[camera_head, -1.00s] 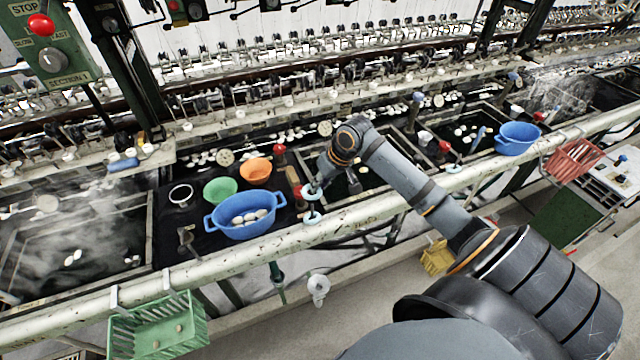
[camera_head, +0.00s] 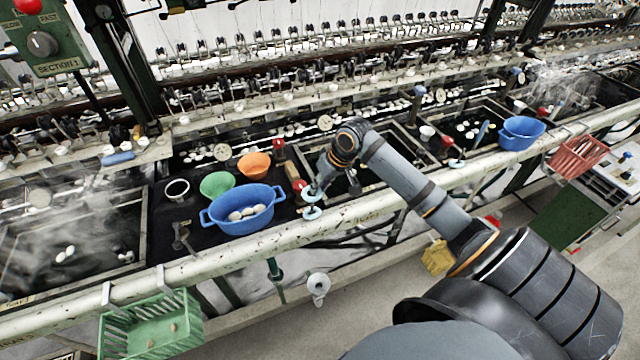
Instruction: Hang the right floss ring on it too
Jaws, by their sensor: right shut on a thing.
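My right gripper (camera_head: 315,188) points down at the front rail beside the blue two-handled basin. It is shut on a pale-blue floss ring (camera_head: 313,196) at its tips. A second pale-blue disc (camera_head: 312,213) shows just below it, at the rail; I cannot tell whether the two touch. Another pale ring (camera_head: 456,163) lies farther right, near a red-knobbed part (camera_head: 447,142). A white round piece with a hole (camera_head: 318,284) shows below the rail; its support is unclear. The gripper hides part of what is behind it. My left gripper is not in view.
The blue basin (camera_head: 228,222) with white cocoons stands close left of the gripper, by green (camera_head: 217,184) and orange (camera_head: 254,166) bowls. A long pale rail (camera_head: 240,242) runs along the front. A green basket (camera_head: 150,328) and red basket (camera_head: 577,155) hang from it.

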